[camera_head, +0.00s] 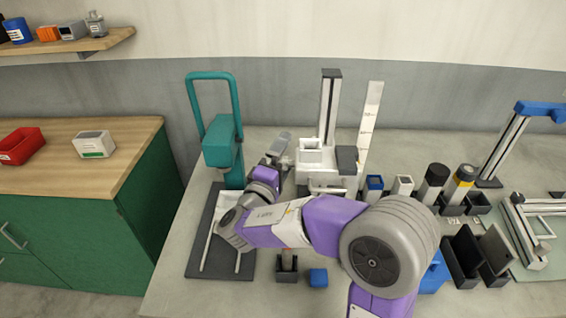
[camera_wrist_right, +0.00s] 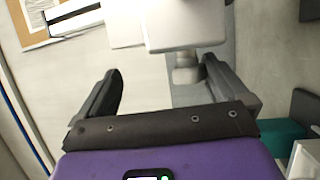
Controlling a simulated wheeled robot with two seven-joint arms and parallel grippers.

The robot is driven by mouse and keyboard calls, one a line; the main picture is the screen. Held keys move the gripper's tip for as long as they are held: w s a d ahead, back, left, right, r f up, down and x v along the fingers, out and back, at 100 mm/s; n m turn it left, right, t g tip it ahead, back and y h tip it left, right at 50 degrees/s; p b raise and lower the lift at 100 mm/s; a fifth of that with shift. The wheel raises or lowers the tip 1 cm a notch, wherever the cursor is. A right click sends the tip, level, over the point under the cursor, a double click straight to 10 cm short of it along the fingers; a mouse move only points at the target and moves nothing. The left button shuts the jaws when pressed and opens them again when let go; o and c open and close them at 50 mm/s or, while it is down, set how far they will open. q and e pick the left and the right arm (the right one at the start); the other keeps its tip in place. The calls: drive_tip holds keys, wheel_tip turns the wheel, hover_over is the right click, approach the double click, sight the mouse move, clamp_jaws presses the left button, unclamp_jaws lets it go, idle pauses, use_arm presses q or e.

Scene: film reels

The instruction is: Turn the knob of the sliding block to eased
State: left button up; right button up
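The sliding block (camera_head: 311,156) is a white block on an upright dark-topped column (camera_head: 330,105) at the back middle of the bench. In the right wrist view the white block (camera_wrist_right: 185,25) is at the top. A short grey knob (camera_wrist_right: 187,68) projects from it toward my gripper, between the fingers' lines and closer to the right-hand finger. My right gripper (camera_head: 279,148) is just left of the block in the head view. Its fingers stand wide apart in the right wrist view (camera_wrist_right: 165,85), with nothing held. The knob's setting cannot be read. My left gripper is out of view.
A teal press (camera_head: 221,142) with a dark base stands left of the block. A pale marked ruler (camera_head: 370,125) stands to its right. Several small blocks and cylinders, including a black one (camera_head: 433,182), stand farther right. My right arm covers the front middle of the bench.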

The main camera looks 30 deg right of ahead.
drive_tip(key=shift+m+h, duration=0.3)
wheel_tip(320, 180, up, 6)
drive_tip(key=shift+s+a+f+p, duration=0.1)
drive_tip(key=shift+f+p, duration=0.1)
drive_tip(key=shift+p, duration=0.15)
drive_tip(key=shift+f, duration=0.4)
drive_tip(key=shift+c, duration=0.4)
drive_tip(key=shift+s+a+f, duration=0.1)
drive_tip(key=shift+a, duration=0.05)
drive_tip(key=shift+c, duration=0.7)
drive_tip(key=shift+s+a+f+b, duration=0.5)
drive_tip(key=shift+s+a+b, duration=0.05)
drive_tip(key=shift+a+b, duration=0.3)
drive_tip(key=shift+c, duration=0.2)
drive_tip(key=s+a+f+b, duration=0.2)
drive_tip(key=s+a+f, duration=0.1)
drive_tip(key=a, duration=0.1)
drive_tip(key=shift+a+f, duration=0.25)
drive_tip(key=shift+f, duration=0.05)
